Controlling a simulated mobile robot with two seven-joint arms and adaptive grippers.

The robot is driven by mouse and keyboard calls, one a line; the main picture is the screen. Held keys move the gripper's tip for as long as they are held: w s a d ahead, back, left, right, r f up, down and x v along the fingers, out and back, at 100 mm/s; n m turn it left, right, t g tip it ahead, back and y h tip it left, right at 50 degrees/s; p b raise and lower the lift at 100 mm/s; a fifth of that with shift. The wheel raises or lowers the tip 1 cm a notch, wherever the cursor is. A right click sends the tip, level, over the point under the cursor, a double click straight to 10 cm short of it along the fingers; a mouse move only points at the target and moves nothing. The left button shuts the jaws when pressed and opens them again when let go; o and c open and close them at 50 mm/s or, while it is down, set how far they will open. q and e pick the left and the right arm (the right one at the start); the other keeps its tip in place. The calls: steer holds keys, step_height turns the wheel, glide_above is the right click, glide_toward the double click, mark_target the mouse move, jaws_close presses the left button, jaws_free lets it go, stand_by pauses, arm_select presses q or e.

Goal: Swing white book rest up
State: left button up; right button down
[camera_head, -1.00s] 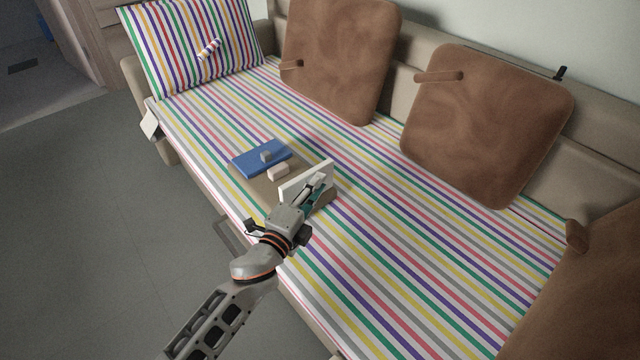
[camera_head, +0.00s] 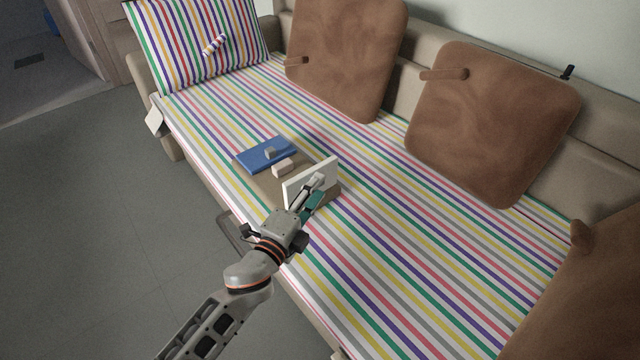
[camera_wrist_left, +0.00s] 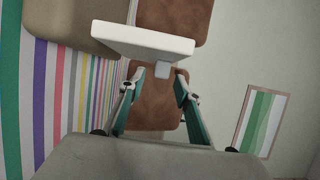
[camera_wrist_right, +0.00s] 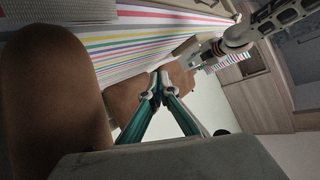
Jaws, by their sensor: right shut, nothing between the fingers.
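The white book rest (camera_head: 297,192) stands raised and tilted at the near end of a brown board (camera_head: 250,178) on the striped bed. My left gripper (camera_head: 318,184) is at its near face. In the left wrist view the white panel (camera_wrist_left: 140,40) is just beyond the fingertips. A small grey block (camera_wrist_left: 163,70) at its lower edge shows between the fingers. The left fingers (camera_wrist_left: 160,82) are apart; I cannot tell whether they touch the panel. My right gripper (camera_wrist_right: 157,90) shows only in its wrist view, fingertips together and empty.
A blue book (camera_head: 266,153) with a small grey block on it and a beige block (camera_head: 282,168) lie beside the rest. Brown cushions (camera_head: 490,125) with pegs lean along the back. A striped pillow (camera_head: 190,40) stands at the far end. Bed right of the rest is clear.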

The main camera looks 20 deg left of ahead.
arm_select(q)
steer(key=s+a, duration=0.1)
steer(key=s, duration=0.8)
steer(key=shift+a, duration=0.4)
